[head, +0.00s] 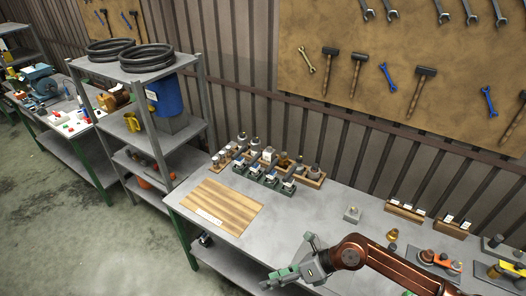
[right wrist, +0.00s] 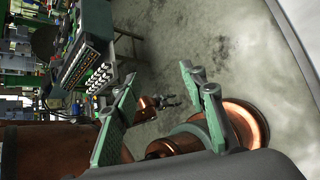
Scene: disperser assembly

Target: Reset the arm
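My right gripper (head: 287,260) is over the front edge of the grey workbench (head: 318,212), at the end of the copper-coloured arm from the lower right. Its two green fingers are spread apart with nothing between them. They also show wide apart in the right wrist view (right wrist: 157,73), with the concrete floor beyond. A copper-coloured arm part with a small grey gripper, apparently my left gripper (right wrist: 170,101), shows farther off between these fingers. It is too small to tell whether it is open. The left gripper does not show in the head view.
A striped wooden board (head: 232,203) lies at the bench's left end. Wooden holders with several small parts (head: 310,178) stand behind it. A small metal block (head: 352,215) and a brass piece (head: 392,235) are near my right arm. A grey shelf (head: 197,95) stands left.

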